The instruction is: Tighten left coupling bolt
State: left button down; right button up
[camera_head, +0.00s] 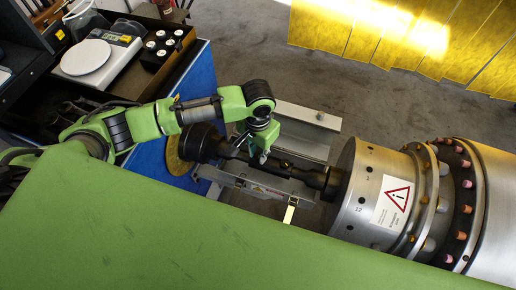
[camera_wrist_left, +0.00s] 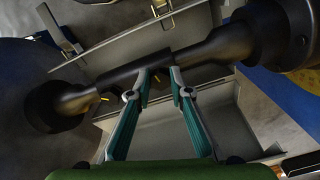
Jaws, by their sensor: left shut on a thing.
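The dark coupling shaft (camera_head: 300,174) runs between the black hub at left and the steel rotor drum at right; it also crosses the wrist view (camera_wrist_left: 130,78). My left gripper (camera_head: 262,152) reaches down onto the middle of the shaft. In the left wrist view its two teal fingers (camera_wrist_left: 160,75) stand a little apart at the shaft's edge, shut on a small part there. A small yellow mark (camera_wrist_left: 156,79) shows between the fingertips, seemingly on the coupling bolt, which is mostly hidden. A second yellow mark (camera_wrist_left: 104,99) sits farther left along the shaft. My right gripper is not in view.
The steel rotor drum (camera_head: 358,205) with a warning label stands at right. A metal frame (camera_head: 306,117) lies around the shaft. A cart with a round white scale (camera_head: 85,57) and a black block of several weights (camera_head: 165,48) is at upper left. Yellow curtains (camera_head: 385,30) hang behind open floor.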

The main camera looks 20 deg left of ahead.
pick_arm(q)
jog(key=m+p, duration=0.2)
jog(key=m, duration=0.1)
jog(key=m+p, duration=0.1)
jog(key=shift+w+a+r+m+p, duration=0.1)
jog(key=shift+r+m+p, duration=0.2)
jog(key=shift+p, duration=0.1)
jog(key=m+p, duration=0.2)
jog(key=m, duration=0.2)
jog(key=shift+w+f+m, duration=0.1)
jog(key=shift+f+m, duration=0.05)
jog(key=shift+m, duration=0.15)
jog(key=m+p, duration=0.1)
jog(key=m, duration=0.1)
jog(key=shift+m, duration=0.4)
jog(key=m, duration=0.2)
jog(key=shift+w+m+p, duration=0.15)
jog(key=shift+m+p, duration=0.15)
jog(key=shift+p, duration=0.05)
jog(key=m, duration=0.2)
jog(key=shift+f+m, duration=0.1)
jog(key=shift+m, duration=0.2)
jog(key=shift+w+m, duration=0.15)
jog(key=shift+m, duration=1.55)
jog(key=c, duration=1.8)
grip_release()
jog(key=shift+c, duration=0.2)
